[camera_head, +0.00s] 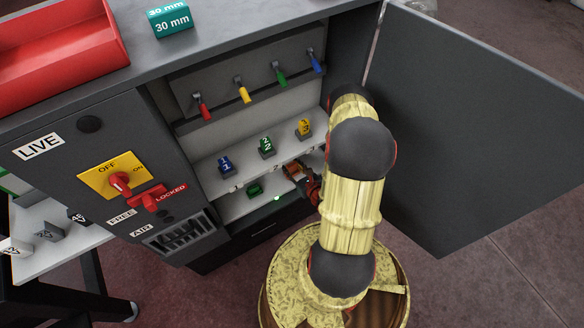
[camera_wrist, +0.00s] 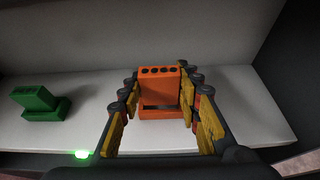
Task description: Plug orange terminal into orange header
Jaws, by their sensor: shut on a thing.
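In the wrist view, an orange terminal (camera_wrist: 160,82) with a row of dark holes along its top stands between the fingers of my gripper (camera_wrist: 160,90). The fingers are shut on its sides. An orange lower part, perhaps the orange header (camera_wrist: 160,112), shows directly under it on the white shelf. I cannot tell whether the two are fully joined or only close. In the head view, the orange piece (camera_head: 294,171) is at the right end of the lower shelf, with my gripper (camera_head: 308,180) beside it and partly hidden by my arm.
A green block (camera_wrist: 40,102) sits left on the same shelf, near a lit green lamp (camera_wrist: 82,154). Above are numbered blue (camera_head: 225,165), green (camera_head: 267,146) and yellow (camera_head: 304,128) blocks. The cabinet wall is close on the right, and the open door (camera_head: 470,120) stands beyond my arm.

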